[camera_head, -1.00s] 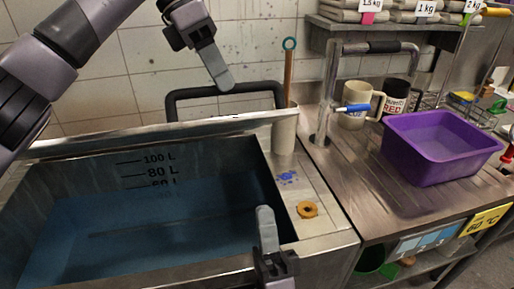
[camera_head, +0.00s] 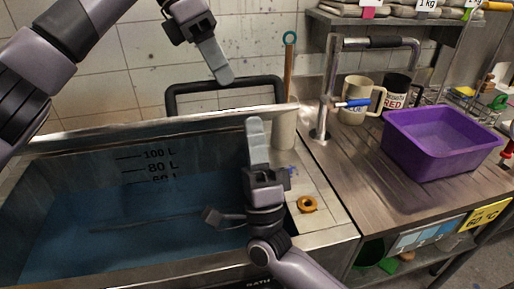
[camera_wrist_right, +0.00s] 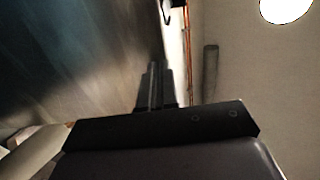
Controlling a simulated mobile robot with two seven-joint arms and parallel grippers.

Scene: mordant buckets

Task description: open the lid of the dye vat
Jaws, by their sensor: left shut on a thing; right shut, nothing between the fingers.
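The dye vat (camera_head: 325,222) is a steel tub with blue liquid and litre marks inside. Its lid (camera_head: 150,130) is raised, seen nearly edge-on along the back, leaving the inside in view. The lid's black bar handle (camera_head: 258,84) shows behind that edge. My left gripper (camera_head: 225,78) is shut at the handle's upper bar; its fingers cover part of it. My right gripper (camera_head: 256,130) is shut and empty, in front of the vat's right part in the head view. Its closed fingers also show in the right wrist view (camera_wrist_right: 154,85).
A white cylinder (camera_head: 284,131) with a wooden stick stands behind the vat's right end. An orange ring (camera_head: 307,204) lies on the right ledge. A purple basin (camera_head: 440,150), cream mug (camera_head: 352,105) and dark mug (camera_head: 394,92) stand on the steel counter (camera_head: 345,165).

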